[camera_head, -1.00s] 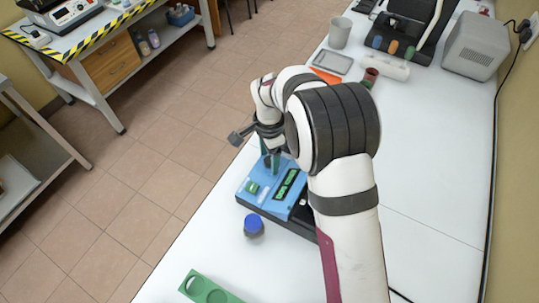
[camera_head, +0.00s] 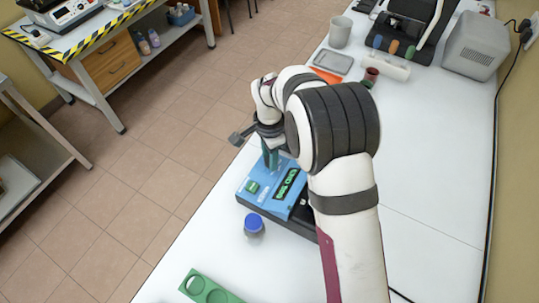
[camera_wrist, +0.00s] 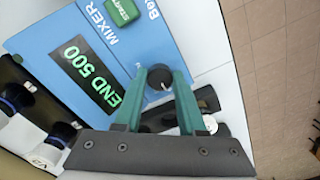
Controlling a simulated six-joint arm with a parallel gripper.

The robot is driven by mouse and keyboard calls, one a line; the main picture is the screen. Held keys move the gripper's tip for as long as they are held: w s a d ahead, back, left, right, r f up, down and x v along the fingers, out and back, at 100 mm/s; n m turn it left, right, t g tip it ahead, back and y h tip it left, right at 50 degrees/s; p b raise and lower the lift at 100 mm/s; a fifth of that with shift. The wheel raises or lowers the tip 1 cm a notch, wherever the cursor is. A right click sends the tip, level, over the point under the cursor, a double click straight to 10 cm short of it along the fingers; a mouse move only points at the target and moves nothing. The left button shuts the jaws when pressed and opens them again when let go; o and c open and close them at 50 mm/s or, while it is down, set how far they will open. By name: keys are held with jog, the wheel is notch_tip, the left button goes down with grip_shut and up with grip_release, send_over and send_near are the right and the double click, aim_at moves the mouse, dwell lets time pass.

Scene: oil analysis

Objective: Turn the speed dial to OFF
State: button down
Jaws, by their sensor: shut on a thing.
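The blue mixer (camera_head: 262,190) stands near the table's left edge. In the wrist view its blue panel (camera_wrist: 52,32) has a green START button (camera_wrist: 122,10) and a display (camera_wrist: 88,74) that reads "END 500". The dark round speed dial (camera_wrist: 159,76) has a small pale mark on the side nearest my gripper. My gripper (camera_wrist: 160,74) has its two green fingers shut on the dial, one on each side. In the head view my gripper (camera_head: 270,157) is over the far left part of the mixer, and the dial is hidden there. No OFF label is readable.
A blue-capped vial (camera_head: 253,224) stands just in front of the mixer. A green holder with round recesses (camera_head: 211,290) lies at the front edge. A red-topped container (camera_head: 371,76), grey tray (camera_head: 332,62) and cup (camera_head: 340,32) are farther back.

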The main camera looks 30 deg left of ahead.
jog(key=n, duration=0.4)
jog(key=shift+n, duration=2.3)
jog(key=c, duration=0.5)
grip_release()
notch_tip(320, 180, up, 16)
jog(key=shift+d+f, duration=0.1)
